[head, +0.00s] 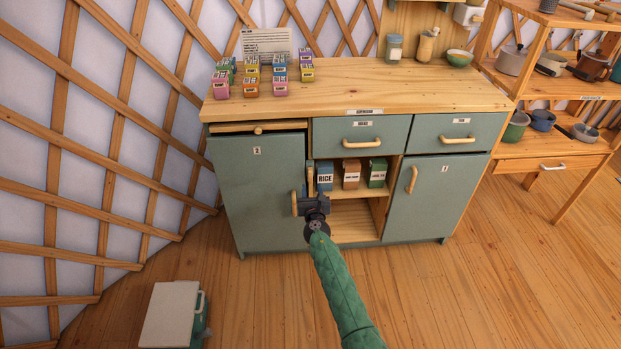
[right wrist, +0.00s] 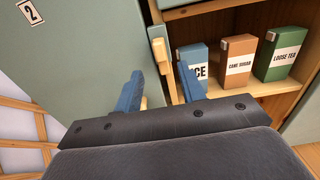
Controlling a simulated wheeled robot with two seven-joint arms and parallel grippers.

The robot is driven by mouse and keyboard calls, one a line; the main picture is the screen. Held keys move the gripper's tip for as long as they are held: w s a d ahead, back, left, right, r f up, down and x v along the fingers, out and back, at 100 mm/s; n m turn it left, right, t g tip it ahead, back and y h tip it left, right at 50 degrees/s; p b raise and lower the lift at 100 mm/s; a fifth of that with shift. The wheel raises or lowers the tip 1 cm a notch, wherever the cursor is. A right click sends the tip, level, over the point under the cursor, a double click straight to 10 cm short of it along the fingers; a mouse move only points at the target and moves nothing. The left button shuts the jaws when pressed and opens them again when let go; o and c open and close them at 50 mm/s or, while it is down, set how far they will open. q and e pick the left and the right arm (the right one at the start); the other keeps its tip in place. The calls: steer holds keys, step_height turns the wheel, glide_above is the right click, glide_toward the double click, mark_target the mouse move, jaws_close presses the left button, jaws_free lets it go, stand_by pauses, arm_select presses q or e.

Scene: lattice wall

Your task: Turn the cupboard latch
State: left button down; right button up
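The grey-green cupboard has a left door marked 2 (head: 257,190) and a right door marked 1 (head: 432,195), with an open shelf bay between them. A small pale wooden piece (head: 310,178), perhaps the latch, sits at the right edge of door 2. It also shows in the right wrist view (right wrist: 159,52). Another pale wooden piece (head: 295,203) is just left of my right gripper (head: 310,200). In the right wrist view my right gripper (right wrist: 160,88) has its blue fingers apart, near these pieces; I cannot tell if they touch. My left gripper is not in view.
The bay holds a rice box (head: 325,176), a cane sugar box (head: 351,174) and a loose tea box (head: 377,173). Small coloured boxes (head: 252,88) stand on the worktop. A white-lidded box (head: 171,315) is on the floor at lower left. Floor before the cupboard is clear.

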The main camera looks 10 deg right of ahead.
mark_target(310, 177)
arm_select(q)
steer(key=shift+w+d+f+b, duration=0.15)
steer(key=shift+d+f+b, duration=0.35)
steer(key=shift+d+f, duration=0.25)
arm_select(e)
steer(key=shift+w+d, duration=0.15)
steer(key=shift+w, duration=3.4)
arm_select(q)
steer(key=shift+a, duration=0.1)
arm_select(e)
jaws_close()
